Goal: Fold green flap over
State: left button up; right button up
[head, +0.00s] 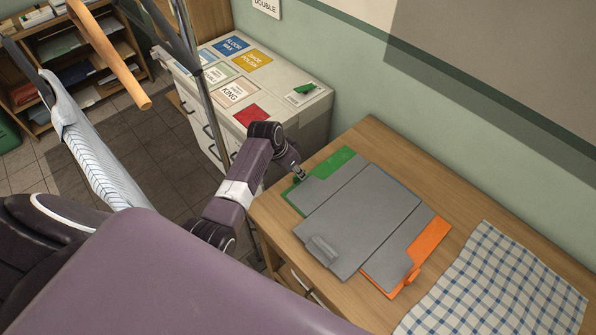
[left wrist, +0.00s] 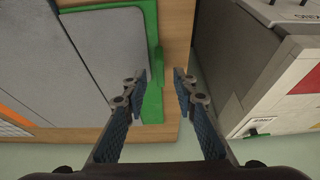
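A flat grey folding board (head: 350,220) lies on the wooden table. Its green flap (head: 335,162) shows as a green border along the far left side, partly covered by a grey panel. My left gripper (head: 300,177) is at the outer edge of the green flap. In the left wrist view its two fingers (left wrist: 160,76) are apart, and the edge of the green flap (left wrist: 152,105) shows between and beyond their tips. I see no grip on it. An orange flap (head: 430,240) is on the board's right side. My right gripper is not in view.
A blue-and-white checked cloth (head: 500,290) lies on the table right of the board. A white drawer cabinet (head: 310,112) with coloured labels stands beyond the table's left end. A grey handle (head: 322,250) sticks up at the board's front edge.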

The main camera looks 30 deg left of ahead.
pick_arm(q)
jog(key=shift+x, duration=1.1)
jog(key=shift+f, duration=0.1)
jog(key=shift+c, duration=0.4)
grip_shut()
